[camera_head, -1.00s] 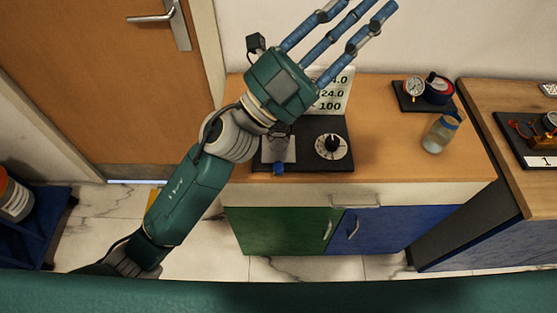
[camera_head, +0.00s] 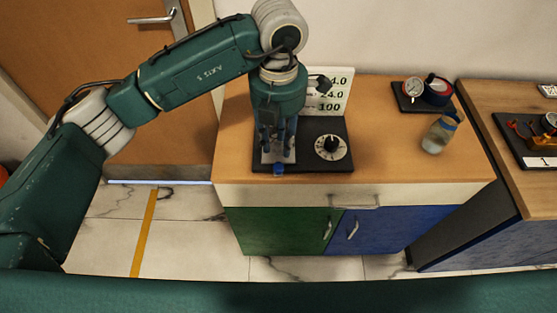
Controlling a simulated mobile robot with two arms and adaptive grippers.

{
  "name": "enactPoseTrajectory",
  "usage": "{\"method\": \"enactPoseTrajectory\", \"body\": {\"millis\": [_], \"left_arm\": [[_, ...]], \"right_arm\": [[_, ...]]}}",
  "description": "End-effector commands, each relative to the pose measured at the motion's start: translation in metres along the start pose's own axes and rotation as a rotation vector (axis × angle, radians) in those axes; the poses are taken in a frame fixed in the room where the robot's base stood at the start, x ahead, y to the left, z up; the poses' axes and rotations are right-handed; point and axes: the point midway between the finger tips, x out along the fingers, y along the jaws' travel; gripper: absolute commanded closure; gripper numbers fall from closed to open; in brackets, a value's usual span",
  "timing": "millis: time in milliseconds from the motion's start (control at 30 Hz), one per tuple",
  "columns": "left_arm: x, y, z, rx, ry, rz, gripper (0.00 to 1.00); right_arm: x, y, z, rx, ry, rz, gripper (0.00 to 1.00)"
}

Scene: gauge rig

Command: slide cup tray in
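A small light-grey tray (camera_head: 279,156) sits on the left part of a black base plate (camera_head: 315,163) on the wooden cabinet top. I take it to be the cup tray. A blue knob (camera_head: 278,169) sticks out at its front edge. My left gripper (camera_head: 277,143) points down over the tray, its blue fingers apart on either side with the grey surface showing between them. I cannot tell whether the fingertips touch the tray. The gripper hides the tray's rear part. No cup is visible. My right gripper is not in view.
A white dial with a black knob (camera_head: 331,147) stands close to the right of the gripper. A number card (camera_head: 335,95) stands behind. A glass jar (camera_head: 437,135) and a gauge unit (camera_head: 414,89) are farther right. Bare wood lies between the dial and jar.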

Motion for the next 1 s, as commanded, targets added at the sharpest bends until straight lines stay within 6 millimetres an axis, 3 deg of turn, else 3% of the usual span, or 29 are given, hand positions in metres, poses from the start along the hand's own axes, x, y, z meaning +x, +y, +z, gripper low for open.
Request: {"method": "enactPoseTrajectory", "body": {"millis": [400, 600, 867, 1000], "left_arm": [[0.073, -0.002, -0.001, 0.002, 0.001, -0.006, 0.71], [0.088, -0.002, 0.000, 0.003, -0.002, -0.005, 0.71], [0.090, -0.002, 0.000, 0.004, -0.003, -0.004, 0.71], [0.090, -0.002, 0.000, 0.003, -0.003, -0.005, 0.95]], "right_arm": [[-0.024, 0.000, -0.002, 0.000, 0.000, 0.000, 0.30], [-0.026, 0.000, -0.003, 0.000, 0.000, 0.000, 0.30], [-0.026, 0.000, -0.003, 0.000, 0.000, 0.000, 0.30], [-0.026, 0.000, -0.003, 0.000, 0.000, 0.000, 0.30]]}}
